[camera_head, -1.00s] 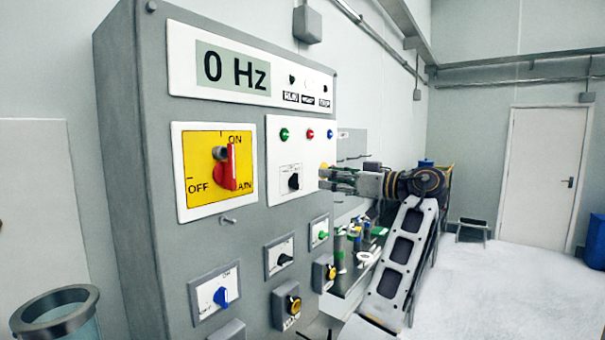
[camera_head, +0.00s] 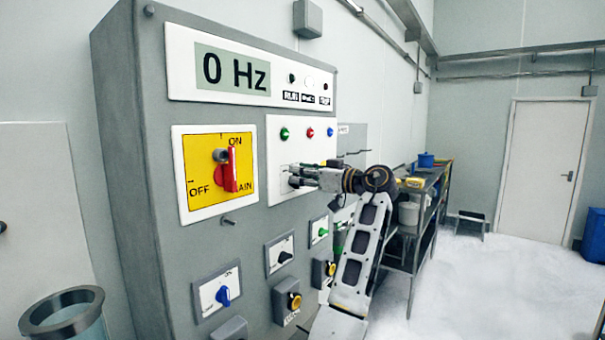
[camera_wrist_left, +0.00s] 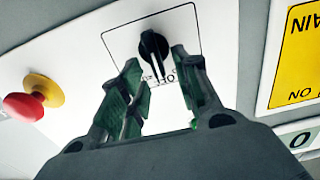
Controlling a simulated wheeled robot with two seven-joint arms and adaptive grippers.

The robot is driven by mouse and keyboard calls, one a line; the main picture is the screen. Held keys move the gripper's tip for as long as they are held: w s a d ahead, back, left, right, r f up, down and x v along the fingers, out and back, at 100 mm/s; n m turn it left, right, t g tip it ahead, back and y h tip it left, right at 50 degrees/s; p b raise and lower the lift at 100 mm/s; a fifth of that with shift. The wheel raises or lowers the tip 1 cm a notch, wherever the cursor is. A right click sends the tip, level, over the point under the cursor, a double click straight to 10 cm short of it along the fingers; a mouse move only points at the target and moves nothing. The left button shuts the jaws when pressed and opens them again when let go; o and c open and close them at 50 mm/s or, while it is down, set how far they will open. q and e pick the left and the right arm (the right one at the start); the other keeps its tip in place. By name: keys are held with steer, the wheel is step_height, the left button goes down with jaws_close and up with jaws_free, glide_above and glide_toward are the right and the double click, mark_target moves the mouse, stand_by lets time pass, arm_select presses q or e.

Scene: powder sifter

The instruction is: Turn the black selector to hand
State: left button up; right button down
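The black selector (camera_wrist_left: 153,50) sits on a white panel plate and shows in the left wrist view, with small lettering beside it, part of which seems to read OFF. My left gripper (camera_wrist_left: 158,62) is open, its two green-padded fingers on either side of the selector's lower part. I cannot tell whether the fingers touch it. In the head view my left gripper (camera_head: 292,178) is at the white plate (camera_head: 279,150), and its fingertips cover the selector. My right gripper is not in view.
The yellow plate with the red main switch (camera_head: 228,170) is just left of my gripper. Below are a blue selector (camera_head: 222,295), another black selector (camera_head: 284,256) and a green one (camera_head: 322,231). A red button (camera_wrist_left: 25,106) is near the plate. Open floor lies right.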

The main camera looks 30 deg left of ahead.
arm_select(q)
jaws_close()
stand_by(0.4)
